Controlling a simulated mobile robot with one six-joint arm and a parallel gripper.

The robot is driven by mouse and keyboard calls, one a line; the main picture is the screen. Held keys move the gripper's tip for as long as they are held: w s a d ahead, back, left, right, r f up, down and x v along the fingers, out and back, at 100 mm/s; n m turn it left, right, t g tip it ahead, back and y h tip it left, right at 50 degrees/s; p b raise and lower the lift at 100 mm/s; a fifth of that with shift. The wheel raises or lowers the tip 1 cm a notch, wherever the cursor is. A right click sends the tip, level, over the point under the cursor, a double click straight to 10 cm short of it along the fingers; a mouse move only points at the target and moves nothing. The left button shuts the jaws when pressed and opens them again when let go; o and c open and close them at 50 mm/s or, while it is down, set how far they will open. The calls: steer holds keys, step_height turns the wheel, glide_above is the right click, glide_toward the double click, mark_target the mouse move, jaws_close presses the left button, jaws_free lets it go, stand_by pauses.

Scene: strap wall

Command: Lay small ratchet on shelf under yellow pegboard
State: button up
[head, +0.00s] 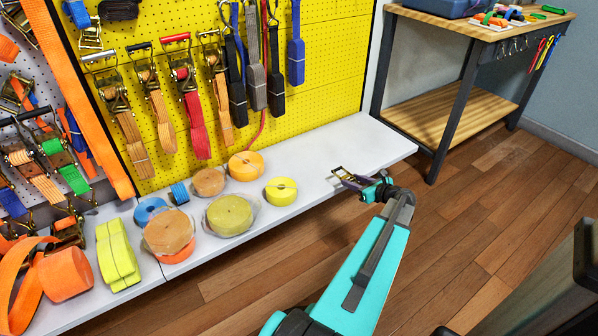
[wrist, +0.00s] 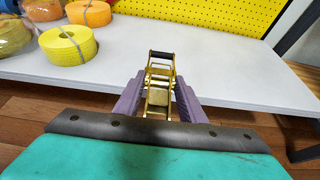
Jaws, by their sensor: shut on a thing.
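The small ratchet (wrist: 161,72) is a brassy metal frame with a black handle bar at its far end. My gripper (wrist: 158,100) is shut on it with purple fingers on either side. In the head view the ratchet (head: 341,174) shows small at the tip of my gripper (head: 360,184), over the front part of the white shelf (head: 330,150). The shelf runs under the yellow pegboard (head: 325,60). In the wrist view the ratchet's far end overlaps the white shelf (wrist: 230,80). I cannot tell whether it touches the surface.
Yellow (head: 281,191), orange (head: 245,165) and other strap rolls stand on the shelf to the left. Several straps with ratchets hang on the pegboard. A workbench (head: 450,80) stands at the right. The shelf's right part is clear.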

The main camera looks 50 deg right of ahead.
steer(key=b, duration=0.4)
glide_above(321, 177)
steer(key=s, duration=0.1)
steer(key=shift+f, duration=0.65)
steer(key=shift+w+f+b, duration=0.1)
steer(key=shift+w+b, duration=0.2)
steer(key=shift+b, duration=0.05)
steer(key=shift+w+f+b, duration=0.15)
steer(key=shift+f+b, duration=0.3)
steer(key=shift+f, duration=0.1)
steer(key=shift+w+f+b, duration=0.15)
steer(key=shift+f+b, duration=0.25)
steer(key=shift+f, duration=0.15)
steer(key=shift+f+b, duration=0.35)
steer(key=shift+f, duration=0.3)
steer(key=shift+f, duration=0.1)
steer(key=o, duration=1.2)
